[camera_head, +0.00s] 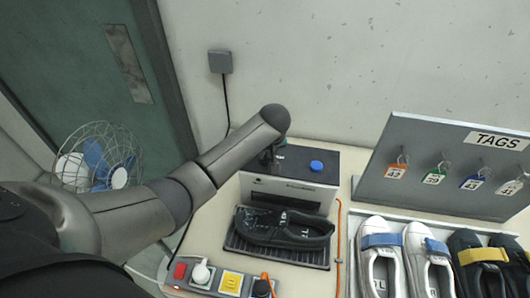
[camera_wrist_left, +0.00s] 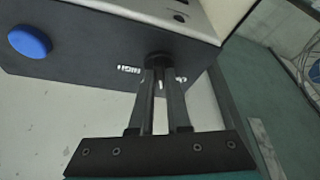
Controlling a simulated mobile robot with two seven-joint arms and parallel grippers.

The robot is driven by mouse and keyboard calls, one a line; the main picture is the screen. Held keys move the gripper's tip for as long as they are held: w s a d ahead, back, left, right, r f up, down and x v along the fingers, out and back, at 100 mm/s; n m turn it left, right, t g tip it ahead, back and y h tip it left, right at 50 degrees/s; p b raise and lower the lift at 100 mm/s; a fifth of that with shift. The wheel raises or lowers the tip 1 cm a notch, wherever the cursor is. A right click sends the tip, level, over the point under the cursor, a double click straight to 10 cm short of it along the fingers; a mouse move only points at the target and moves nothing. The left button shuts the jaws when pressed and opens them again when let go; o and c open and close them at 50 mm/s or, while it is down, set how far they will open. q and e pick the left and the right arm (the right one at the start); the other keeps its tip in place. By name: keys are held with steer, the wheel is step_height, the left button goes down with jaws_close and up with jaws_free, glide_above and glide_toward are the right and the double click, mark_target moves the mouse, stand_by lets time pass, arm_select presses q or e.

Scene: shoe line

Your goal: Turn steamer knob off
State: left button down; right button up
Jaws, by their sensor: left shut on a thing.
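The steamer is a dark box (camera_head: 325,178) with a light front panel, on the table. A blue round button (camera_head: 317,165) is on its top and also shows at the upper left of the left wrist view (camera_wrist_left: 30,41). My left gripper (camera_head: 270,154) reaches down to the left part of the steamer's top, mostly hidden by my arm. In the left wrist view its fingers (camera_wrist_left: 161,70) are shut on a small black knob (camera_wrist_left: 157,59). A white label, upside down, is beside the knob, and another is partly covered by a finger. The knob's pointing direction is unclear.
A black shoe (camera_head: 283,228) lies on a ribbed black tray in front of the steamer. A power strip (camera_head: 230,283) is at the front left. A tag board (camera_head: 445,165) and a tray of shoes (camera_head: 405,260) are at right. A fan (camera_head: 97,160) stands left.

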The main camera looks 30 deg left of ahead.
arm_select(q)
steer(key=n+g+y, duration=0.1)
steer(key=n, duration=0.3)
steer(key=shift+w+d, duration=0.1)
steer(key=shift+w+n+g+y, duration=0.1)
steer(key=shift+n+g+y, duration=0.2)
steer(key=shift+n+g, duration=0.85)
steer(key=shift+r+n+t, duration=0.1)
steer(key=shift+n+t, duration=0.35)
steer(key=shift+n, duration=0.2)
steer(key=c, duration=0.9)
jaws_free()
steer(key=v, duration=1.5)
steer(key=shift+r, duration=0.1)
